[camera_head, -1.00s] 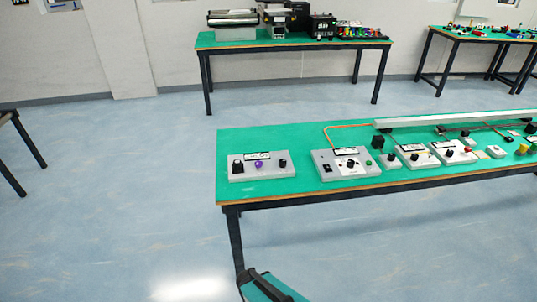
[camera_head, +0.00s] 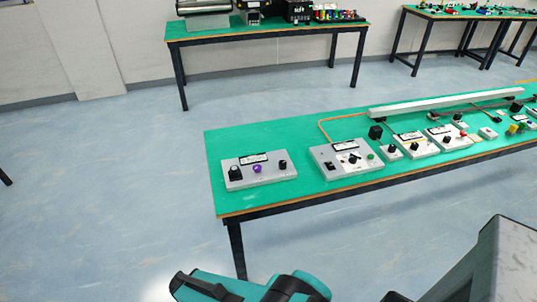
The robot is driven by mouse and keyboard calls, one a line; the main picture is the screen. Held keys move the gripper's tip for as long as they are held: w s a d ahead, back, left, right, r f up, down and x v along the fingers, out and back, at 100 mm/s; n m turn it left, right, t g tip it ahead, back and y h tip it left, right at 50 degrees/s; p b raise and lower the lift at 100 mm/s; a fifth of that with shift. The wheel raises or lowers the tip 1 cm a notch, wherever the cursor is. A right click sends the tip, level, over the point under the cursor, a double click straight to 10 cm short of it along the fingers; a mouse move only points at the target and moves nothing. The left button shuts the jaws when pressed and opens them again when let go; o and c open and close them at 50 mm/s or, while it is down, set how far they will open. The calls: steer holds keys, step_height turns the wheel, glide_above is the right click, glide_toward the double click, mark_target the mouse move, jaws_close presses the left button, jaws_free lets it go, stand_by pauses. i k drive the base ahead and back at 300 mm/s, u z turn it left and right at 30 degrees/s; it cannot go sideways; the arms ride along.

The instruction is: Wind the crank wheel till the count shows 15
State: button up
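No crank wheel can be told for sure at this distance. A grey control box (camera_head: 262,181) on the left end of the green table bears a black knob (camera_head: 235,173), a purple knob (camera_head: 257,169), a small dark knob (camera_head: 282,164) and a label whose figures I cannot read. A second grey box (camera_head: 332,171) to its right has a black switch, a round dial with a black knob (camera_head: 354,158) and a green button. No count is legible. Teal and dark parts of my arm show along the bottom edge, clear of the boxes; my gripper cannot be made out.
The green table (camera_head: 300,143) carries more small boxes with knobs (camera_head: 415,145) and a long pale rail (camera_head: 440,104) to the right. A table with machines (camera_head: 270,35) stands at the back wall, another at the back right. The blue floor is open at left.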

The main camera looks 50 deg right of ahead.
mark_target(283, 164)
steer(key=i, duration=0.9)
steer(key=z, duration=0.2)
